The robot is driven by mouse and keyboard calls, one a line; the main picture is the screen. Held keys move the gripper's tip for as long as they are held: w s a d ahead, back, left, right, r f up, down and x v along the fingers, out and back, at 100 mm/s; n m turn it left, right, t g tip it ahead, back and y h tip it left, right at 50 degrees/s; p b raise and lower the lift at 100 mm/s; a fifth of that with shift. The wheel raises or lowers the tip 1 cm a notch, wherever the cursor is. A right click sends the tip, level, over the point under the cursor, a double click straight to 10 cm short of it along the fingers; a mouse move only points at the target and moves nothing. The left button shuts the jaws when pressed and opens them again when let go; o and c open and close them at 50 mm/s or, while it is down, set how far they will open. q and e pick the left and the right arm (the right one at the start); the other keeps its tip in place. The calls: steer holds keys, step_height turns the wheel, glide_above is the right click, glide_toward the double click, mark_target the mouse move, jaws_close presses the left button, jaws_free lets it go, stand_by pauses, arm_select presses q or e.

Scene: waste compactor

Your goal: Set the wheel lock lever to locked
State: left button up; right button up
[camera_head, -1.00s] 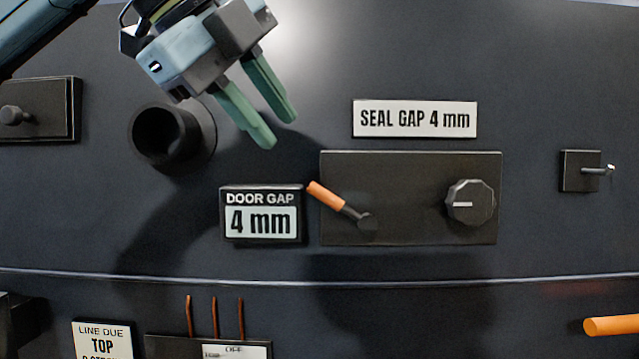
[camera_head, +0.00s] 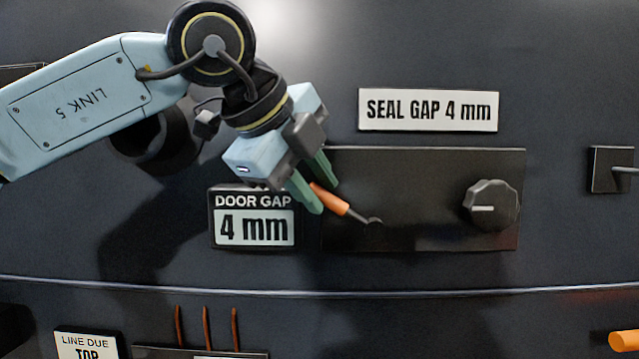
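A lever with an orange grip (camera_head: 328,199) and a dark stem is on the dark panel in the middle. It tilts up and to the left from its pivot (camera_head: 375,222). No label in view names it as the wheel lock. My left gripper (camera_head: 325,196) is at the upper end of the orange grip, its green fingers apart. One finger shows below-left of the grip and the other above-right. I cannot tell whether they touch it. The tip of the grip is partly hidden by the gripper. My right gripper is not in view.
A black knob (camera_head: 491,206) sits on the right of the same panel (camera_head: 430,175). A "SEAL GAP 4 mm" sign (camera_head: 428,110) is above. A "DOOR GAP 4 mm" display (camera_head: 254,217) is close below-left of my gripper. Several thin brown rods (camera_head: 207,328) stand below.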

arm_select(q)
steer(key=shift+w+d+f, duration=0.3)
steer(key=shift+w+f, duration=0.05)
steer(key=shift+f, duration=0.15)
jaws_close()
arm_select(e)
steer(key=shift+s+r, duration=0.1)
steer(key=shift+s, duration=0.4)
arm_select(q)
steer(key=shift+d+r, duration=0.1)
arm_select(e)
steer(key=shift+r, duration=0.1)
